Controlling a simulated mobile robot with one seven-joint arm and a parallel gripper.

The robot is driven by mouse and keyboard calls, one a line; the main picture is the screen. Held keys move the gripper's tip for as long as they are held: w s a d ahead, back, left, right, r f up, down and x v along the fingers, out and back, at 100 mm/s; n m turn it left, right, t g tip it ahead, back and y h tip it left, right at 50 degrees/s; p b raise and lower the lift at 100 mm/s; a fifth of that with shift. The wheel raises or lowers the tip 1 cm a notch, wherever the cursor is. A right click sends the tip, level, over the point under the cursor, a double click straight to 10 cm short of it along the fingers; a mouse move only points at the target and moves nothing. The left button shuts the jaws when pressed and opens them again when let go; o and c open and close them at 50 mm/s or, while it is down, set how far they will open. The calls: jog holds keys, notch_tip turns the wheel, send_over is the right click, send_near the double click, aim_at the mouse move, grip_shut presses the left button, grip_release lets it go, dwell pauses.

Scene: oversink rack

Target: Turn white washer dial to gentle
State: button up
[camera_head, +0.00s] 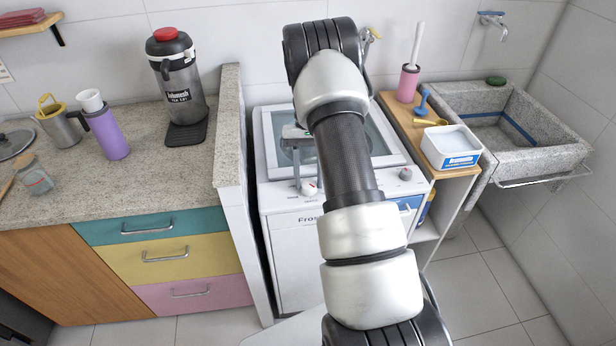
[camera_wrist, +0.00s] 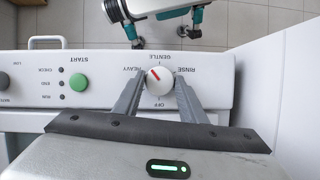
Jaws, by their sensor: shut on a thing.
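The white washer (camera_head: 290,240) stands in the middle of the head view, partly hidden behind my arm. Its white dial (camera_wrist: 160,84) with a red pointer mark is in the middle of the wrist view and also shows in the head view (camera_head: 310,189). My gripper (camera_wrist: 159,77) is shut on the dial, one finger on each side. The printed labels look upside down: OFF below the dial, HEAVY left, RINSE upper right, GENTLE above. The red mark points up and left, between HEAVY and GENTLE.
A green START button (camera_wrist: 78,82) and small indicators lie left of the dial. A second knob (camera_head: 405,174) is at the washer's right. A counter wall (camera_head: 229,130) rises close on the left; a wooden shelf (camera_head: 458,172) with a white box stands on the right.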

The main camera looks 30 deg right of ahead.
jog(key=m+t+y, duration=0.1)
jog(key=m, duration=0.2)
jog(key=shift+s+d+m, duration=0.1)
jog(key=shift+m, duration=0.2)
jog(key=shift+s+m+t+y, duration=0.1)
jog(key=shift+m+t+y, duration=0.45)
jog(key=shift+m, duration=1.35)
jog(key=o, duration=1)
jog(key=shift+d+r, duration=0.1)
jog(key=p+v, duration=0.1)
jog(key=v, duration=1.6)
jog(key=shift+d, duration=0.1)
